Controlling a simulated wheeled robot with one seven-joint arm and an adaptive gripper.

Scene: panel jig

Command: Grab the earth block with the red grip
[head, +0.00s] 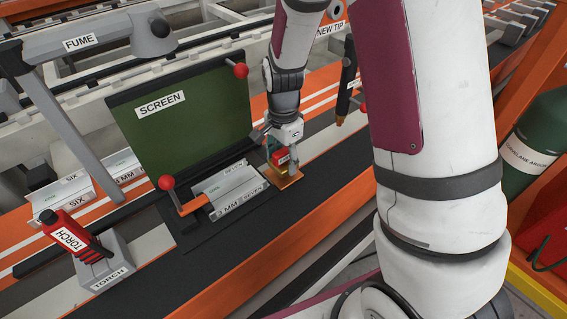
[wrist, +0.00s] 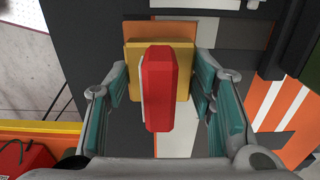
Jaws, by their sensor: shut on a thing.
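The earth block (wrist: 184,62) is a yellow, brass-like block with an upright red grip (wrist: 158,88) on it. In the head view the red grip (head: 280,157) shows under my gripper (head: 284,152), at the right end of the workpiece. In the wrist view the teal finger pads of my gripper (wrist: 160,92) stand on both sides of the block and grip. My gripper is shut on the earth block. The block is over or on an orange plate (head: 290,181); I cannot tell whether it touches it.
A green screen (head: 190,105) stands behind the grey seven-mm panels (head: 230,190), with red-knobbed clamps beside. A red torch (head: 72,233) sits in its holder at left. A fume arm (head: 85,42) reaches over. A new-tip holder (head: 346,85) stands at right.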

